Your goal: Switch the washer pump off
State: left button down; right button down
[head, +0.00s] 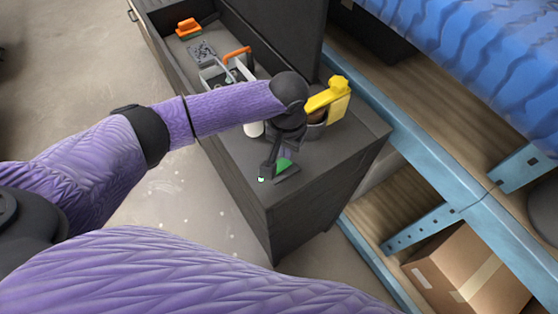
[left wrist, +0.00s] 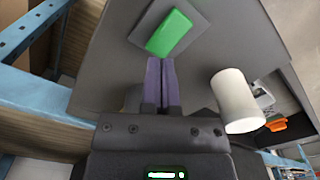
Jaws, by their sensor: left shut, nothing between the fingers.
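A green switch piece (head: 284,164) sits on a small dark plate on top of the dark cabinet (head: 330,170), partly hidden by my left gripper in the head view. In the left wrist view the green piece (left wrist: 168,32) is a plain block, tilted in the picture, just beyond my fingertips. My left gripper (head: 265,176) is shut and empty, its fingers together. In the left wrist view its fingertips (left wrist: 160,62) are close to the lower edge of the green piece; I cannot tell whether they touch. My right gripper is out of view.
A white cylinder (left wrist: 236,100) stands beside my gripper. A yellow object (head: 330,95) stands behind my wrist. An open drawer (head: 185,50) holds orange and grey items. A blue shelf frame (head: 430,165) with a cardboard box (head: 465,275) is at right.

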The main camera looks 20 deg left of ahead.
aim_at(285, 161)
pick_arm(q)
jog(key=shift+f, duration=0.4)
jog(key=shift+f+b, duration=0.55)
jog(key=shift+f, duration=0.25)
dwell(0.4)
notch_tip(285, 161, up, 7)
jog(key=p, duration=0.8)
jog(key=shift+r+p, duration=0.15)
jog(key=shift+p, duration=0.15)
